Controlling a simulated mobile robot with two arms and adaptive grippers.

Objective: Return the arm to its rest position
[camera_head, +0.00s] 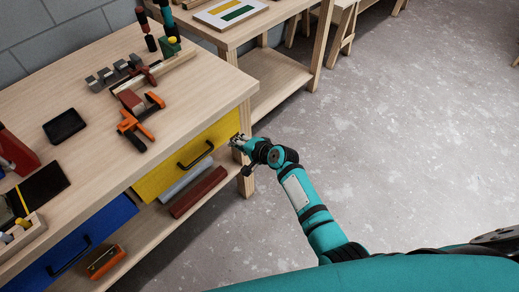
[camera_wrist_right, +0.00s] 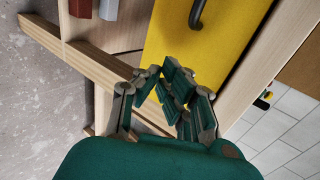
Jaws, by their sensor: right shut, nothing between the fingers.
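My right arm reaches in from the lower right in the head view, and its gripper (camera_head: 238,141) is beside the right end of the workbench, close to the yellow drawer (camera_head: 187,160). In the right wrist view the right gripper (camera_wrist_right: 172,88) is shut and empty, with the yellow drawer front (camera_wrist_right: 225,45) behind its fingers. The dark drawer handle (camera_head: 196,155) is apart from the fingers; it also shows in the wrist view (camera_wrist_right: 197,12). My left gripper is in neither view.
The workbench (camera_head: 95,95) holds an orange clamp (camera_head: 135,122), a dark tablet (camera_head: 64,126) and other tools. A blue drawer (camera_head: 75,250) is at lower left. Red and grey battens lie on the lower shelf. A second table (camera_head: 235,28) stands behind. The floor (camera_head: 400,130) at right is clear.

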